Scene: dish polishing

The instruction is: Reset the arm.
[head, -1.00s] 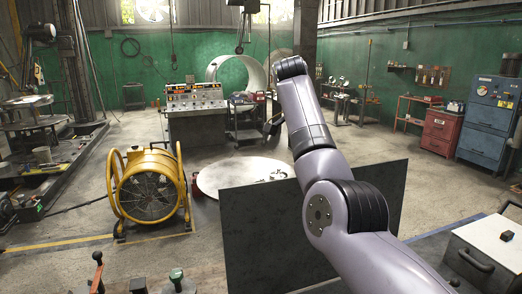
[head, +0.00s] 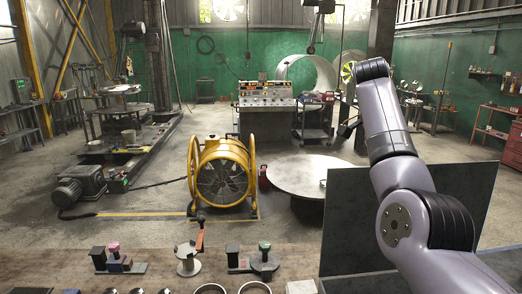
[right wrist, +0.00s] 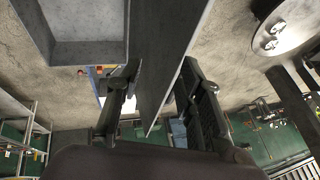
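My right arm (head: 405,160) shows in the head view, with its grey forearm reaching up and away over the bench. My left arm and left gripper are in no view.
A dark upright panel (head: 345,225) stands beside my right arm. The workbench (head: 60,262) in front holds clamps (head: 188,257) and metal rings (head: 212,289). Beyond stand a yellow fan (head: 222,172), a round table (head: 305,172) and a control console (head: 266,108). Open floor lies left of the fan.

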